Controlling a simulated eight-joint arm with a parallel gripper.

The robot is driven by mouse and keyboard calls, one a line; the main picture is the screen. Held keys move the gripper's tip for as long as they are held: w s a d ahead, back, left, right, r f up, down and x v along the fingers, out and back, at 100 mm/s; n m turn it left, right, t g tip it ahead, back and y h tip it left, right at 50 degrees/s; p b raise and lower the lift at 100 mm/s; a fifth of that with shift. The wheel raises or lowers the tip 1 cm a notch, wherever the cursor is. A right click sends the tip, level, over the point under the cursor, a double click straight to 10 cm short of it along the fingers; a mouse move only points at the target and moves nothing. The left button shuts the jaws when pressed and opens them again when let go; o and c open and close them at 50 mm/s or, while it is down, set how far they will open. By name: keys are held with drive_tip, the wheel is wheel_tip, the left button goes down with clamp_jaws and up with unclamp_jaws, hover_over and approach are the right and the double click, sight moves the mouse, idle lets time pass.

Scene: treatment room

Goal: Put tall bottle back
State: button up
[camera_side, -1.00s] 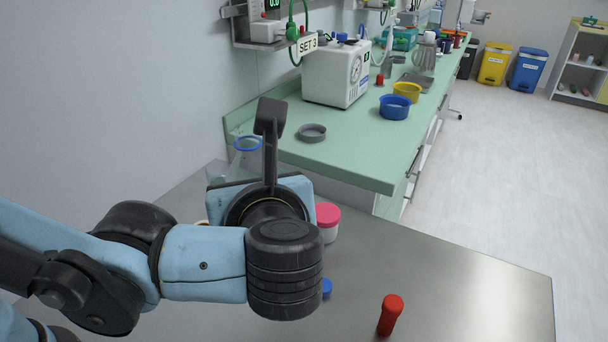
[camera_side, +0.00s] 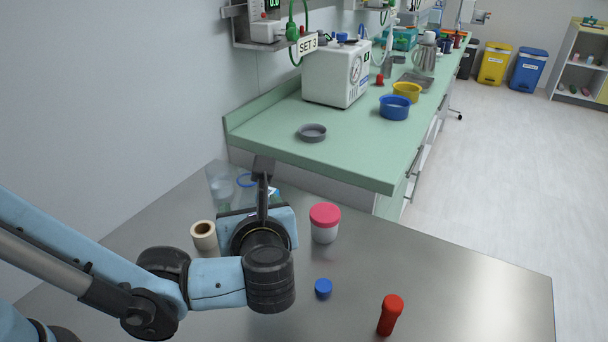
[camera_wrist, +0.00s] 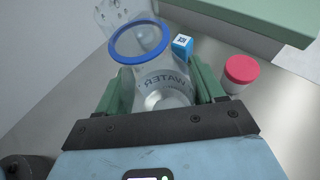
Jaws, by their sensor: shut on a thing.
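The tall bottle (camera_wrist: 165,78) is clear, with a blue rim and the word WATER on its side. It sits between the green fingers of my gripper (camera_wrist: 163,86) in the wrist view, and the gripper is shut on it. In the side view my gripper (camera_side: 262,180) is low over the far end of the steel table. Only the bottle's blue rim (camera_side: 246,174) and a little clear wall show behind it. I cannot tell whether the bottle's base touches the table.
A clear container (camera_side: 220,183) stands just left of the bottle, and a small blue-and-white box (camera_wrist: 182,45) is close by. A pink-lidded jar (camera_side: 325,223) is to the right, a tape roll (camera_side: 203,236) to the left. A blue cap (camera_side: 323,288) and red-capped tube (camera_side: 390,314) stand nearer.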

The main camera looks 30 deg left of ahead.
drive_tip(key=shift+w+a+f, duration=0.6)
drive_tip(key=shift+w+f, duration=0.1)
drive_tip(key=shift+f, duration=0.55)
drive_tip(key=shift+w+a+f, duration=0.65)
drive_tip(key=shift+f, duration=0.55)
drive_tip(key=shift+w+a+f, duration=0.6)
drive_tip(key=shift+w+f, duration=0.1)
drive_tip(key=shift+f, duration=0.55)
drive_tip(key=o, duration=1.2)
drive_tip(key=shift+f, duration=0.1)
drive_tip(key=shift+s+d+r, duration=0.15)
drive_tip(key=shift+d+r, duration=0.05)
drive_tip(key=shift+r, duration=0.05)
drive_tip(key=v, duration=1.1)
drive_tip(key=shift+s+d+r, duration=0.15)
drive_tip(key=shift+s, duration=0.05)
